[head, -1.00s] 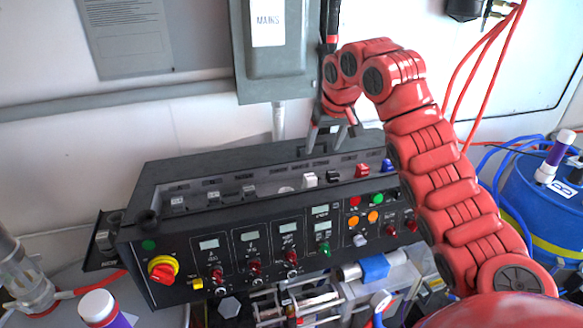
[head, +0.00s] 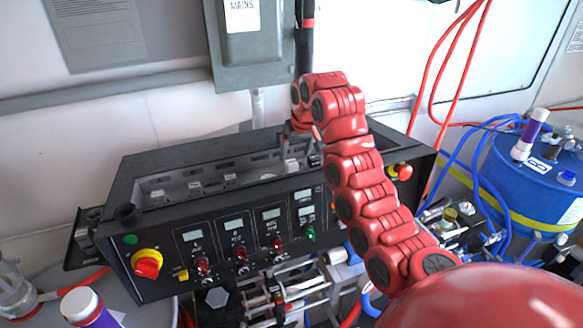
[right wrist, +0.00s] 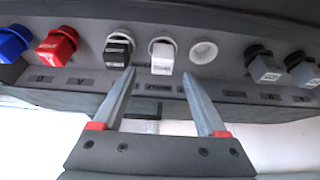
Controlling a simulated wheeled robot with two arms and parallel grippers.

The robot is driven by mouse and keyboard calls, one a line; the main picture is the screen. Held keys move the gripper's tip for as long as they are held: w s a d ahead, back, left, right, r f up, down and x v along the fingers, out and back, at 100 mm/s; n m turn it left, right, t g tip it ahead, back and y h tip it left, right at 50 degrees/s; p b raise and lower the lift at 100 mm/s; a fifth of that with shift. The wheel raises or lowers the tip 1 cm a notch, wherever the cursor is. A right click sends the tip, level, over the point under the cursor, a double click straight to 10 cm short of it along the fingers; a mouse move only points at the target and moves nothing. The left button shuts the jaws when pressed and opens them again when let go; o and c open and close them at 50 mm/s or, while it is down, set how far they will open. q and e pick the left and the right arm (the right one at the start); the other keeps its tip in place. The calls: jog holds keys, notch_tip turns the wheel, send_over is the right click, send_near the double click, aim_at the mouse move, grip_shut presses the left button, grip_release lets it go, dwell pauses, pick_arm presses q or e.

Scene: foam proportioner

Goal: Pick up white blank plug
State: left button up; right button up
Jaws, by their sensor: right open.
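The white blank plug (right wrist: 161,58) sits in a round socket in the panel's row, between a black plug (right wrist: 118,49) and an empty white-rimmed socket (right wrist: 203,52). My right gripper (right wrist: 159,74) is open and empty. Its two fingertips point at the row, one to each side of the white plug's lower end. The left fingertip is close to the black plug; I cannot tell if it touches. In the head view the white plug (head: 291,165) shows just below my right gripper (head: 288,142), which my arm partly hides. My left gripper is not in view.
A red plug (right wrist: 57,46), a blue plug (right wrist: 13,42) and grey plugs (right wrist: 264,65) share the row. The row lies in a recess of the black control box (head: 160,250), with raised edges. A grey mains box (head: 254,50) hangs behind it.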

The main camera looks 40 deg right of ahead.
aim_at(292, 162)
jog(key=shift+w+f, duration=0.15)
jog(key=shift+f, duration=0.25)
jog(key=shift+w+a+f+p, duration=0.1)
jog(key=shift+w+f+p, duration=0.1)
jog(key=shift+f+p, duration=0.2)
jog(key=p+x, duration=0.2)
jog(key=x, duration=0.1)
jog(key=shift+w+f, duration=0.15)
jog(key=shift+f, duration=0.2)
jog(key=shift+w+f, duration=0.1)
jog(key=shift+f, duration=0.15)
grip_shut()
